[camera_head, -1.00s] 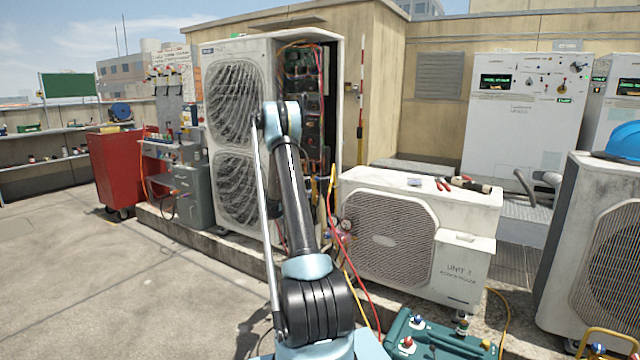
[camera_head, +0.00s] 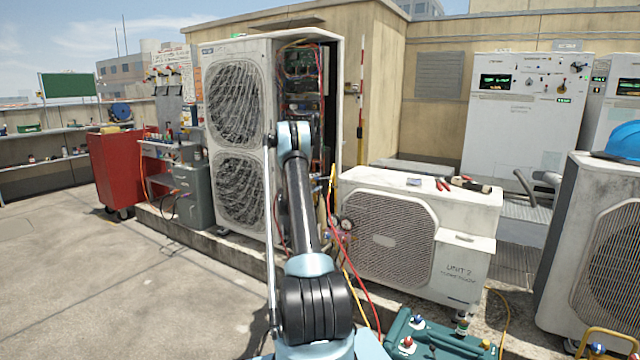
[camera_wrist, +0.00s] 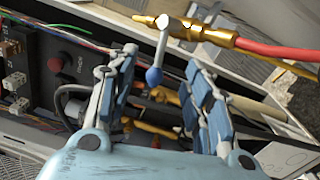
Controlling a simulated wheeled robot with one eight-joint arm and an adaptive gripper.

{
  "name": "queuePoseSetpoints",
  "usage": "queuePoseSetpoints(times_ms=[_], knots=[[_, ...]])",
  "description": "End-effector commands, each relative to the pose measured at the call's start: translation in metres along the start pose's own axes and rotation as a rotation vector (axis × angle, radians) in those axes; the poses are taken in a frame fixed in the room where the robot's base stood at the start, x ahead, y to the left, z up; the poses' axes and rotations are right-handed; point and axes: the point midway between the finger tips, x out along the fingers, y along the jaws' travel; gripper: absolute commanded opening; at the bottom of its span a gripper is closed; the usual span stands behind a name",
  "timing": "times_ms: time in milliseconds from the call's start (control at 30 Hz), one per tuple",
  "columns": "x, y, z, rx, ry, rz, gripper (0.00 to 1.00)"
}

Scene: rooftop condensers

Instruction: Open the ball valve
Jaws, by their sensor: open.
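The ball valve (camera_wrist: 195,31) is a brass fitting near the top of the wrist view, with a red hose on its right end. Its pale lever (camera_wrist: 160,48) points down in the picture and ends in a blue tip (camera_wrist: 154,75). My gripper (camera_wrist: 162,58) is open, with its blue-grey fingers spread to the left and right of the lever. The blue tip shows between the fingers, nearer the left one; I see no grip on it. In the head view my own arm hides the gripper, and I cannot make out the valve there.
Red and yellow hoses (camera_head: 355,285) hang close to my arm. The floor at left is clear.

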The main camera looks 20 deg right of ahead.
Motion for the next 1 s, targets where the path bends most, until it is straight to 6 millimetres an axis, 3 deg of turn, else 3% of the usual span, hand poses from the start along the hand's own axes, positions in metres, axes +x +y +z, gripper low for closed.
queuePoseSetpoints(times_ms=[200,400,800,867,1000], knots=[[0.036,0.0,0.001,0.0,-0.001,0.0,0.46],[0.057,0.0,0.0,0.0,0.0,0.0,0.46],[0.063,0.0,0.0,0.0,0.0,0.0,0.46],[0.063,0.0,0.0,0.0,0.0,0.0,0.35],[0.062,0.0,0.0,0.0,0.0,0.0,0.03]])
